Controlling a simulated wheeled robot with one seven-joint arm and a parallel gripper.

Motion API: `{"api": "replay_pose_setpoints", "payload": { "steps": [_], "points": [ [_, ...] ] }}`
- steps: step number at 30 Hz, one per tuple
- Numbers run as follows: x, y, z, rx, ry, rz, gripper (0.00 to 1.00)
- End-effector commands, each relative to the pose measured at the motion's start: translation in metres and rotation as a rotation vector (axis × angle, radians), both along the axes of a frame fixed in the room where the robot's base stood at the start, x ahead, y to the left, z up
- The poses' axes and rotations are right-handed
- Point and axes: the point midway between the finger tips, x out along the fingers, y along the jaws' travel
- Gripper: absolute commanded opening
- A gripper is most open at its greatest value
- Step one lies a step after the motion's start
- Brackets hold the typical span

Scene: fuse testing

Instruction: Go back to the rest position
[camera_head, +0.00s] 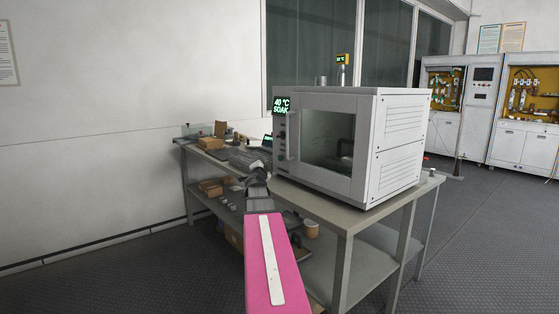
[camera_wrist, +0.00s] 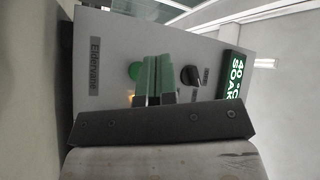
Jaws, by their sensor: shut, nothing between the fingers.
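My gripper (camera_wrist: 154,72) shows in the wrist view with its two greenish fingers side by side, shut and empty. It is in front of the control panel (camera_wrist: 110,62) of the test chamber. A round green button (camera_wrist: 134,71) is just left of the fingertips, partly hidden by them. A black knob (camera_wrist: 190,75) is to their right. I cannot tell whether the fingertips touch the panel. In the head view my pink arm reaches forward to the left front of the white chamber (camera_head: 400,145), whose door is closed. Its green display (camera_head: 282,105) reads 40 °C SOAK.
The chamber stands on a workbench (camera_head: 345,218) with a lower shelf. Boxes (camera_head: 211,142) and small items lie at the bench's far left end. White cabinets (camera_head: 459,110) stand at the back right. The floor (camera_head: 475,235) right of the bench is clear.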

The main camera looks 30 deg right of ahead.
Motion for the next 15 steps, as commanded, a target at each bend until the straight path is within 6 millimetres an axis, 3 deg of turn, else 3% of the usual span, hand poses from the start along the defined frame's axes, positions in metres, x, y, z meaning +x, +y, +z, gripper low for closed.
{"api": "replay_pose_setpoints", "payload": {
  "steps": [10,13,15],
  "points": [
    [0.001,0.003,-0.002,0.000,0.007,0.007,0.00],
    [0.006,0.020,-0.014,-0.009,0.051,0.051,0.00],
    [0.012,0.043,-0.031,-0.019,0.116,0.112,0.00]
  ]
}}
